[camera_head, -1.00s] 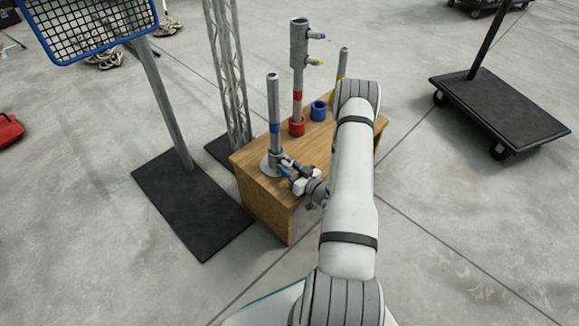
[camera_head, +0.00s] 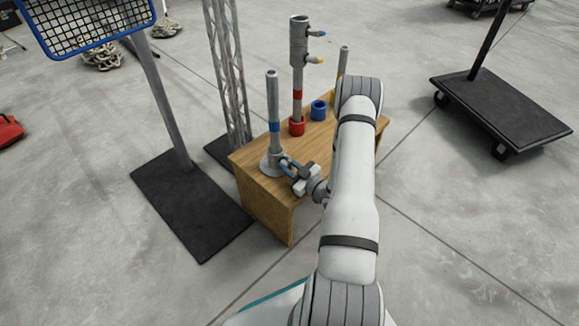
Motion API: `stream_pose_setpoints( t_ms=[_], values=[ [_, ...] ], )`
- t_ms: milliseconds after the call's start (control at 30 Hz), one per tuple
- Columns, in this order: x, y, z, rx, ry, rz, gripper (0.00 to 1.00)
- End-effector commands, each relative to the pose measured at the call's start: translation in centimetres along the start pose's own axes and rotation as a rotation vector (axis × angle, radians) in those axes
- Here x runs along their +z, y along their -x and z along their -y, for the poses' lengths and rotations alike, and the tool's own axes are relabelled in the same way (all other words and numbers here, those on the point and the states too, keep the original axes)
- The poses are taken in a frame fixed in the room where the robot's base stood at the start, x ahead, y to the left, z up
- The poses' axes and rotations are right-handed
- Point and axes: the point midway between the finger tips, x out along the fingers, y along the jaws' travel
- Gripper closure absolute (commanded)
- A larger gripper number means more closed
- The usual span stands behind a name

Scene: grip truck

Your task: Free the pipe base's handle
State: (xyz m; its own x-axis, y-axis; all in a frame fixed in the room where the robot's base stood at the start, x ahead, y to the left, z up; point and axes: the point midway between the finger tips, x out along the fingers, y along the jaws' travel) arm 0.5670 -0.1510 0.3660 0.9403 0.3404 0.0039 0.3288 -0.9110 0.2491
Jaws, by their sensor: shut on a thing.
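A grey pipe with a blue band (camera_head: 273,100) stands upright in a round metal pipe base (camera_head: 265,164) at the near left end of a wooden box. My gripper (camera_head: 286,163) reaches in from the right, low beside the pipe's foot. Its jaws are shut on the pipe base's handle, which they mostly hide. The handle's exact shape is too small to make out.
On the wooden box (camera_head: 268,205) stand a taller pipe with a red band (camera_head: 298,75) in a red socket (camera_head: 297,126), an empty blue socket (camera_head: 319,111) and a partly hidden yellow-banded pipe (camera_head: 343,62). A lattice tower (camera_head: 228,75) stands close behind.

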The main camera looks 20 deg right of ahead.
Motion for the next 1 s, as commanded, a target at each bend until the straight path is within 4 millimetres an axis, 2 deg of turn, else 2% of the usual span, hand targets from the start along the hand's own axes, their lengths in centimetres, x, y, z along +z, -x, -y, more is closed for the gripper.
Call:
stream_pose_setpoints(
  t_ms=[33,233,267,300,800,1000],
  values=[
    [0.16,-0.08,0.55,-0.013,-0.002,0.004,1.0],
    [0.19,-0.08,0.61,-0.014,-0.005,0.005,1.0],
    [0.19,-0.08,0.62,-0.015,-0.005,0.005,0.78],
    [0.2,-0.06,0.6,-0.014,-0.006,0.005,0.74],
    [0.09,0.01,0.17,-0.004,-0.003,0.003,0.33],
    [0.08,0.03,0.11,-0.003,-0.003,0.002,0.32]
  ],
)
